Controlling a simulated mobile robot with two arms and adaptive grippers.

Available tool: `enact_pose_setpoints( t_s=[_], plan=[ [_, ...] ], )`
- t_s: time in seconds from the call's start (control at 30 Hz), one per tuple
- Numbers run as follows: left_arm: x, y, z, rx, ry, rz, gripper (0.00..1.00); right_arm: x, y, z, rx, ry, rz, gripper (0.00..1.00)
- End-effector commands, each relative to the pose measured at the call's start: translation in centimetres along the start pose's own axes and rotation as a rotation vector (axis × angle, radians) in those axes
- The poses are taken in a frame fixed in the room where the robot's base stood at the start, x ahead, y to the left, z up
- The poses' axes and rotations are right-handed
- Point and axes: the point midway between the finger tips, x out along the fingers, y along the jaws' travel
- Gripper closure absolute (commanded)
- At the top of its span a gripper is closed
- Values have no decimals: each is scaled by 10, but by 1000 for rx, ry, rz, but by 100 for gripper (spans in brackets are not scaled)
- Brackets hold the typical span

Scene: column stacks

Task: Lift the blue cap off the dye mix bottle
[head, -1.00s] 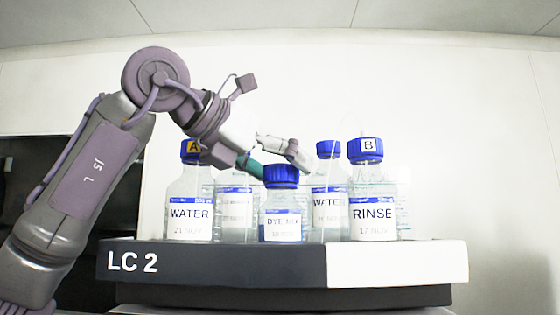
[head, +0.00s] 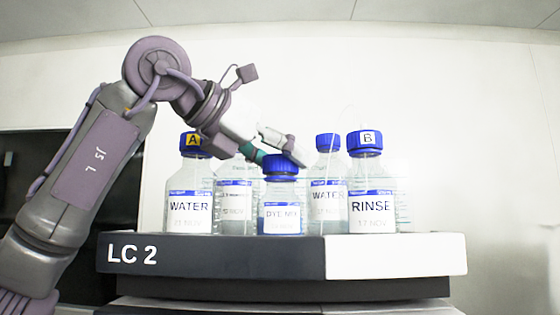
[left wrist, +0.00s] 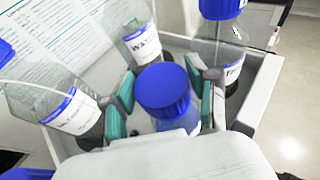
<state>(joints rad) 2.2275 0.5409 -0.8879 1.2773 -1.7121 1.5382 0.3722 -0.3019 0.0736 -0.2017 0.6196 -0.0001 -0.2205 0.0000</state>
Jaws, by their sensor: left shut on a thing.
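The dye mix bottle (head: 282,213) stands at the front middle of the tray, with its blue cap (head: 280,167) seated on its neck. My left gripper (head: 277,157) comes in from the upper left and is shut on the blue cap. In the left wrist view the cap (left wrist: 163,90) lies between the two teal-padded fingers, and part of the bottle's label (left wrist: 190,122) shows below it. The exact finger contact is partly hidden in both views. My right gripper is not in view.
The tray (head: 210,255) marked LC 2 holds several bottles close around. A water bottle (head: 189,212) with cap A stands left, a rinse bottle (head: 371,206) with cap B right, and another water bottle (head: 328,195) behind.

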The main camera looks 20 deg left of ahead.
Motion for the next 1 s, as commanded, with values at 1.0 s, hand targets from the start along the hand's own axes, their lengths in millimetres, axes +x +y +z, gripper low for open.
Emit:
enact_pose_setpoints(
  t_s=[1.0],
  plan=[
    [-108,-87,73,0,0,0,57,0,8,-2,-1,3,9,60]
  ],
)
